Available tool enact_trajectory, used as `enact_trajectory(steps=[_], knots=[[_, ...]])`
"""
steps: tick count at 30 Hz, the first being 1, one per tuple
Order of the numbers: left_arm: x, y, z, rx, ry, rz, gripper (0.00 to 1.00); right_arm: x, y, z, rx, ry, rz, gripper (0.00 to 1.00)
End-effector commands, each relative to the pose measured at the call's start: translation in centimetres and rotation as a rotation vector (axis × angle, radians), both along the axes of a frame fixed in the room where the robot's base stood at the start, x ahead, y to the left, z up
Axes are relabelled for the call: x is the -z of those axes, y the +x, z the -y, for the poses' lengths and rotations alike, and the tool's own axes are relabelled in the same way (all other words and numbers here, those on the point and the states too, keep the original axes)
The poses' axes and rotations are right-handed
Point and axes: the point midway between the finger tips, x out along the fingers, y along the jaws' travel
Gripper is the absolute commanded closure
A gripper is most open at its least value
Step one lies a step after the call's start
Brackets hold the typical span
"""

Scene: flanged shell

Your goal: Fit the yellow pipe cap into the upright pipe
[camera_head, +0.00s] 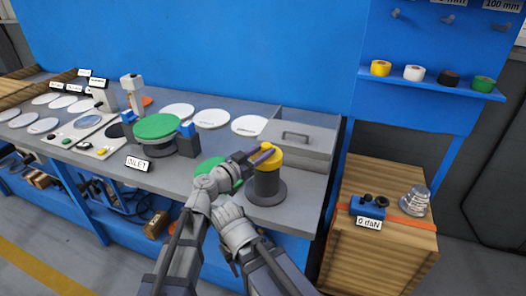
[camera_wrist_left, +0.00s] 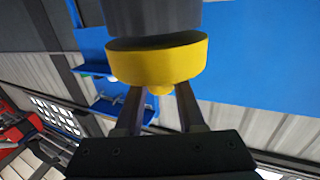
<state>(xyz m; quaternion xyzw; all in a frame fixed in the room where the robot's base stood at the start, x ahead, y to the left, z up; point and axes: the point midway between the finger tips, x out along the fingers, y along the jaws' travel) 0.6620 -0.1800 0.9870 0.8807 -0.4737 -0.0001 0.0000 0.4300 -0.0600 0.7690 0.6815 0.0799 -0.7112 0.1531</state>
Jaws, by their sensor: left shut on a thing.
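The yellow pipe cap (camera_head: 270,160) is at the top of the upright dark grey pipe (camera_head: 266,185), which stands on a round base near the front right of the bench. My left gripper (camera_head: 263,153) is shut on the cap's small knob, reaching in from the left. In the left wrist view, the cap (camera_wrist_left: 155,62) spans the space beyond the fingertips (camera_wrist_left: 160,90), and the dark pipe (camera_wrist_left: 155,15) lies directly behind it. The cap's rim looks close to the pipe; I cannot tell whether it is seated. My right gripper does not show.
A grey lidded box (camera_head: 300,140) stands close behind the pipe. A green disc (camera_head: 210,168) lies to its left, and a green-topped stand (camera_head: 158,127) is farther left. Beyond the bench's right edge stands a wooden crate (camera_head: 380,250).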

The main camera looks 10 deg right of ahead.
Motion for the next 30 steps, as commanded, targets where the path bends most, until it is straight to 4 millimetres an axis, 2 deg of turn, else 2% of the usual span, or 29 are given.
enact_trajectory(steps=[30], knots=[[2.6, 0.0, 0.0, 0.000, 0.000, 0.000, 1.00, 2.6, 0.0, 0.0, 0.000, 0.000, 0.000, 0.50]])
